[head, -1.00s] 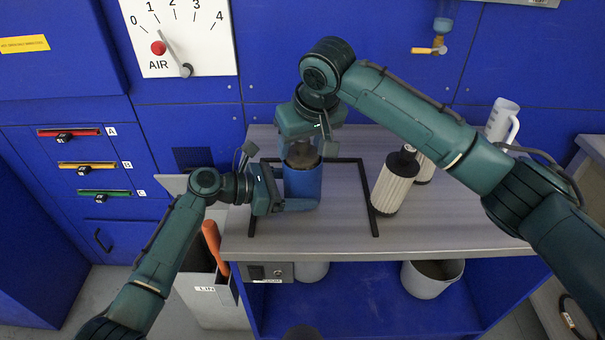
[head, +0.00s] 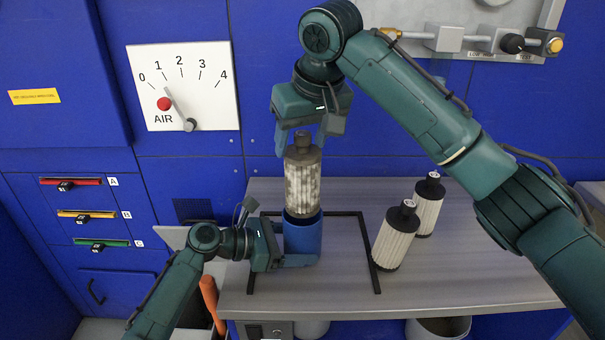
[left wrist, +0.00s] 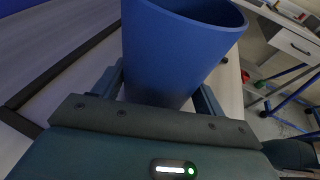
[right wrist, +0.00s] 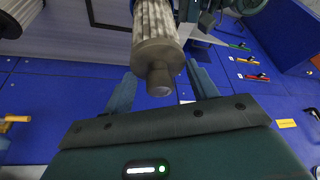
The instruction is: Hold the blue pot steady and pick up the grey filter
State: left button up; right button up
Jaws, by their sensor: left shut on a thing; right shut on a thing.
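The blue pot (head: 302,240) stands upright on the grey bench inside a black frame. My left gripper (head: 290,256) is shut around its side; the pot also fills the left wrist view (left wrist: 180,50). The grey filter (head: 303,185), pleated and stained with a dark cap, hangs upright from my right gripper (head: 303,142), which is shut on its top knob. Most of the filter is above the pot; its lower end is at the pot's mouth, and I cannot tell whether it is clear of the rim. The right wrist view shows its cap and knob (right wrist: 158,70).
Two cleaner white pleated filters (head: 394,238) (head: 429,206) with black caps stand on the bench (head: 480,260) to the right. The black frame (head: 368,250) surrounds the pot. A blue wall with an air gauge (head: 183,87) is behind.

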notch_tip(320, 180, up, 6)
jog(key=shift+f, duration=0.25)
pick_arm(q)
jog(key=o, duration=0.8)
jog(key=shift+o, duration=0.2)
jog(key=shift+a, duration=0.1)
